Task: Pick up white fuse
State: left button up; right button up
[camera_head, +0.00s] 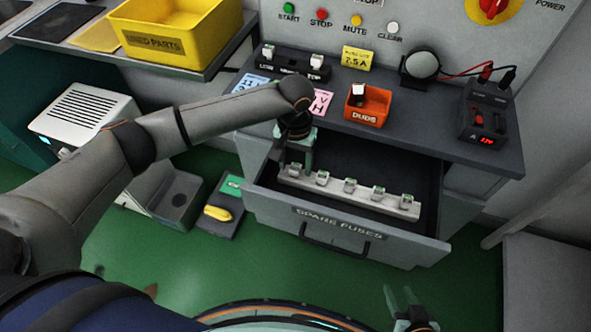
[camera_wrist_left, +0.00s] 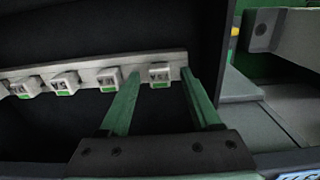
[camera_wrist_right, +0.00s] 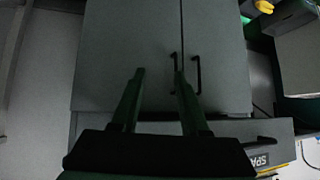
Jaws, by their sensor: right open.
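A row of several white fuses with green marks stands in a pale rack (camera_head: 335,190) inside the open spare fuses drawer (camera_head: 345,228). My left gripper (camera_head: 296,160) reaches down into the drawer at the row's left end. In the left wrist view, my left gripper (camera_wrist_left: 158,76) is open, with its fingers on either side of the end white fuse (camera_wrist_left: 160,74); I cannot tell whether they touch it. That end fuse also shows in the head view (camera_head: 295,170). My right gripper (camera_head: 401,296) is open and empty, low in front of the cabinet; it also shows in the right wrist view (camera_wrist_right: 159,75).
On the bench are a black fuse holder (camera_head: 290,68) with two fuses, an orange duds bin (camera_head: 366,106) and a power supply (camera_head: 486,112). A yellow used parts bin (camera_head: 180,35) is at upper left. The drawer's walls surround the rack.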

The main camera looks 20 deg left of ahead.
aim_at(296, 167)
pick_arm(q)
grip_shut()
jog(key=shift+r, duration=0.1)
dwell(0.3)
jog(key=shift+r, duration=0.45)
notch_tip(296, 167, up, 2)
jog(key=shift+d+r, duration=0.1)
jog(key=shift+r, duration=0.1)
jog(key=s+r+p, duration=0.1)
jog(key=s+r, duration=0.3)
jog(key=s, duration=0.3)
jog(key=s+d+r+p, duration=0.1)
jog(key=s+r+p, duration=0.1)
jog(key=s+r, duration=0.3)
jog(key=shift+s+r, duration=0.3)
jog(key=shift+s, duration=0.7)
jog(key=shift+w+a, duration=0.1)
